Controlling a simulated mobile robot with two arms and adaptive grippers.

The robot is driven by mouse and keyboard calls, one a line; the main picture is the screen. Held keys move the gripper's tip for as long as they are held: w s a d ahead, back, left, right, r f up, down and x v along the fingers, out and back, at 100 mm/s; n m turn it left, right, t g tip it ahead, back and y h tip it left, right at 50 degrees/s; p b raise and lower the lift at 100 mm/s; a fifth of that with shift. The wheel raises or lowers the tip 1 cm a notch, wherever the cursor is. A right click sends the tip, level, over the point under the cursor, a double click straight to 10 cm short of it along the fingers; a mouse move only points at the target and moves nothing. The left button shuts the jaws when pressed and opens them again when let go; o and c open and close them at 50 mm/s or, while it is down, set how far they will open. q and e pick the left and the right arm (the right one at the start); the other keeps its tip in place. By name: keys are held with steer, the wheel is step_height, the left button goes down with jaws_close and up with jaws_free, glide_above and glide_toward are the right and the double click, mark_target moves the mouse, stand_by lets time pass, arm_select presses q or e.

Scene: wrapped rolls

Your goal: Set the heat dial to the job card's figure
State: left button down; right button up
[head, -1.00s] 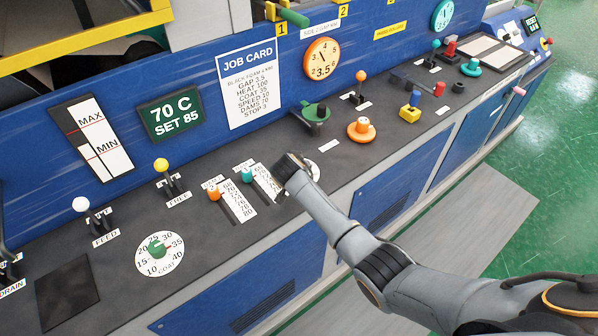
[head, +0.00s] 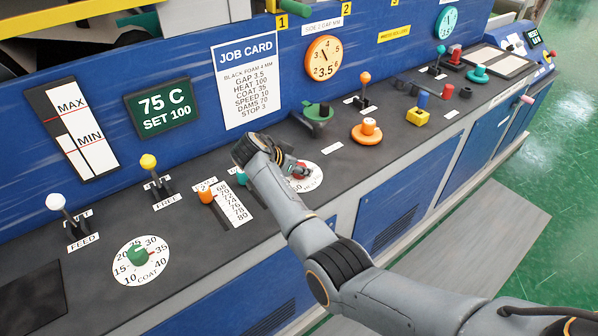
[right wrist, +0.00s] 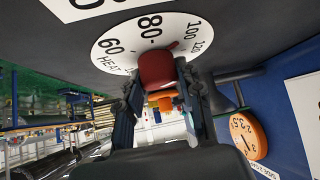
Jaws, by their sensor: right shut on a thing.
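The job card (head: 247,80) on the blue panel reads HEAT 100. The green display (head: 161,108) reads 75 C, SET 100. The heat dial's white disc (head: 312,182) lies on the dark console top, partly hidden by my right arm. In the right wrist view the heat dial's red knob (right wrist: 158,70) sits on the disc marked 60, 80, 100 and 120, its tip toward the 100 side. My right gripper (right wrist: 160,84) is shut on the red knob, one finger on each side; it also shows in the head view (head: 294,168). My left gripper is not in view.
The orange slider (head: 206,196) and teal slider (head: 241,177) stand just left of my right arm. The coat dial (head: 139,257) is farther left. A green knob (head: 322,110) and orange knob (head: 368,129) stand beyond the heat dial.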

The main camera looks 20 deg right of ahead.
stand_by(0.3)
steer(key=o, duration=1.2)
steer(key=shift+r, duration=0.1)
step_height(320, 180, up, 10)
steer(key=shift+f, duration=0.1)
steer(key=shift+f, duration=0.1)
